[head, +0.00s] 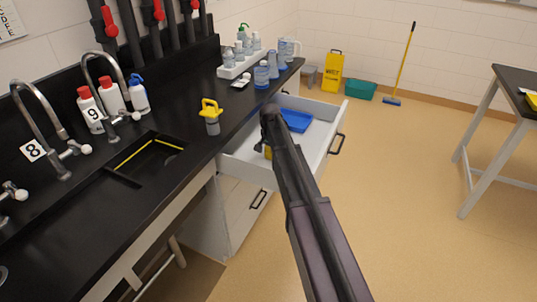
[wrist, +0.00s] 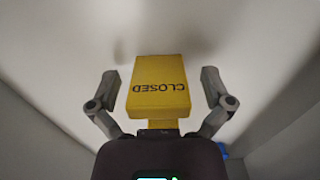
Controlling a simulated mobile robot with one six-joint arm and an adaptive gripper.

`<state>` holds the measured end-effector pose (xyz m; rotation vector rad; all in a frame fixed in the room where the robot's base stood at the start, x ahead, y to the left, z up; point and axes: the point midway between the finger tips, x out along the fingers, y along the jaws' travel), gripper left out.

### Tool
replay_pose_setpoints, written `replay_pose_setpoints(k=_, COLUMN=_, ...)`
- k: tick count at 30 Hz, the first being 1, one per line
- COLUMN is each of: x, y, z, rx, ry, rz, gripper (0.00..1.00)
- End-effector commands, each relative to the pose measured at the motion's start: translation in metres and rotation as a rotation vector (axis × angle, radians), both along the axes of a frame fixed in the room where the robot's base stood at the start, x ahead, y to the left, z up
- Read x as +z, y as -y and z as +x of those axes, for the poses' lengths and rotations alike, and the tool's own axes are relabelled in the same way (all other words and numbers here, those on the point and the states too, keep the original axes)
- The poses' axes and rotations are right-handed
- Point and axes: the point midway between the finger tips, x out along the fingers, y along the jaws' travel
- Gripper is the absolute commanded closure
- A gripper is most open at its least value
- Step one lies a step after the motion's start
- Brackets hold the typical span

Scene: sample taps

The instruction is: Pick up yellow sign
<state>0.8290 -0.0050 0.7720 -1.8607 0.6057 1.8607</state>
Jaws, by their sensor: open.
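The yellow sign (wrist: 158,88) marked CLOSED is between the two fingers of my gripper (wrist: 160,75) in the wrist view, its lettering upside down. A gap shows between the sign and each finger. My gripper is open and is down inside the pulled-out white drawer. In the head view a small yellow patch of the sign (head: 268,153) shows beside my gripper; my arm hides most of it. Whether the sign touches the drawer floor cannot be told.
The drawer (head: 322,150) is open under the black counter, with a blue tray (head: 295,120) at its far end. Drawer walls rise near my gripper. A yellow-topped bottle (head: 211,118) stands on the counter. A larger yellow floor sign (head: 332,72) stands by the far wall.

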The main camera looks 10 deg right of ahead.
Motion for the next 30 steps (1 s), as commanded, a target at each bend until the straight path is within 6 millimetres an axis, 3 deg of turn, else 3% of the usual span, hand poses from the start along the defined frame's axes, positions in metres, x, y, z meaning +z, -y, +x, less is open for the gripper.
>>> replay_pose_setpoints(k=7, x=0.0, y=0.0, z=0.0, rx=0.0, ry=0.0, rz=0.0, gripper=0.0)
replay_pose_setpoints(k=14, x=0.0, y=-0.0001, z=0.0001, rx=0.0, ry=0.0, rz=0.0, gripper=0.68)
replay_pose_setpoints(k=30, x=0.0033, y=-0.0004, z=0.0001, rx=0.0, ry=0.0, rz=0.0, gripper=0.71)
